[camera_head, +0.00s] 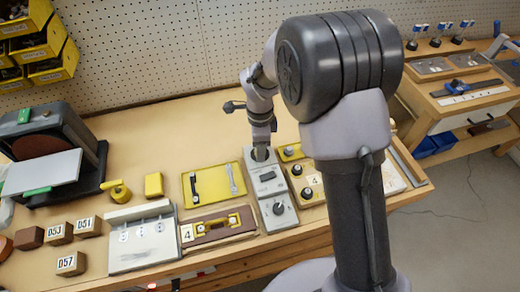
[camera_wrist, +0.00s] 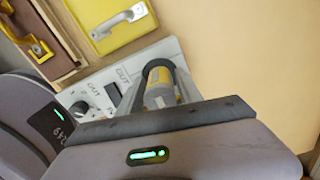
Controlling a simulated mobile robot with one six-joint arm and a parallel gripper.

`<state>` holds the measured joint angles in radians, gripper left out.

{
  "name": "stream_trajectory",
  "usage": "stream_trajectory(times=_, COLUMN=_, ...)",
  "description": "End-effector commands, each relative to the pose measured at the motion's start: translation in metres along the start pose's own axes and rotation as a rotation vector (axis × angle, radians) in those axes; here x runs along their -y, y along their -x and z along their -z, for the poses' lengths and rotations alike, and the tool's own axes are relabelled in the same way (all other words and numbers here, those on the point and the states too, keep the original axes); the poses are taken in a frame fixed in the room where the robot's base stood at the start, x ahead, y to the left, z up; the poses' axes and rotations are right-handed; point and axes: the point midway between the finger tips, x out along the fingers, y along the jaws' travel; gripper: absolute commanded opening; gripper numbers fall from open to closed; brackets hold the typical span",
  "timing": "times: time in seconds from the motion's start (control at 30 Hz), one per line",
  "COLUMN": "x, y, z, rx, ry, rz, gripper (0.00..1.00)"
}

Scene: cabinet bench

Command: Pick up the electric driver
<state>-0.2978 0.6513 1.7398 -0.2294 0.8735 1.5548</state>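A short yellow-and-grey cylinder (camera_wrist: 160,85), which looks like the electric driver, stands at the far end of a pale grey control unit (camera_wrist: 110,90) in the wrist view. In the head view, the same unit (camera_head: 278,208) carries a knob and a dark round part (camera_head: 260,154) at its far end. My gripper (camera_head: 262,142) hangs pointing down right over that end. In the wrist view, my gripper's dark body covers the near side of the cylinder. The fingertips are hidden, so I cannot tell whether they touch it.
A yellow tray (camera_head: 187,203) with metal handles and a brown panel (camera_head: 190,233) lie left of the unit. A board with black knobs (camera_head: 307,193) is close on its right. A sander (camera_head: 50,150) stands far left. The bench behind the unit is bare.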

Motion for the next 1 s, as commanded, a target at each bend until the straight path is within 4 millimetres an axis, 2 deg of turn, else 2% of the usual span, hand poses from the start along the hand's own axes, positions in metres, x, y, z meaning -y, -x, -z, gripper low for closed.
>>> stream_trajectory(times=0.03, x=0.000, y=0.000, z=0.000, rx=0.000, ry=0.000, rz=0.000, gripper=0.30)
stream_trajectory(times=0.2, x=0.000, y=0.000, z=0.000, rx=0.000, ry=0.000, rz=0.000, gripper=0.00)
stream_trajectory(times=0.53, x=0.000, y=0.004, z=0.000, rx=0.000, ry=0.000, rz=0.001, gripper=0.00)
stream_trajectory(times=0.63, x=0.001, y=0.024, z=0.000, rx=0.001, ry=-0.001, rz=0.003, gripper=0.00)
stream_trajectory(times=0.8, x=0.001, y=0.072, z=0.000, rx=0.001, ry=0.000, rz=0.003, gripper=0.00)
stream_trajectory(times=0.9, x=0.001, y=0.091, z=0.000, rx=0.001, ry=-0.001, rz=0.002, gripper=0.00)
stream_trajectory(times=1.0, x=0.001, y=0.100, z=0.000, rx=0.000, ry=0.000, rz=0.001, gripper=0.00)
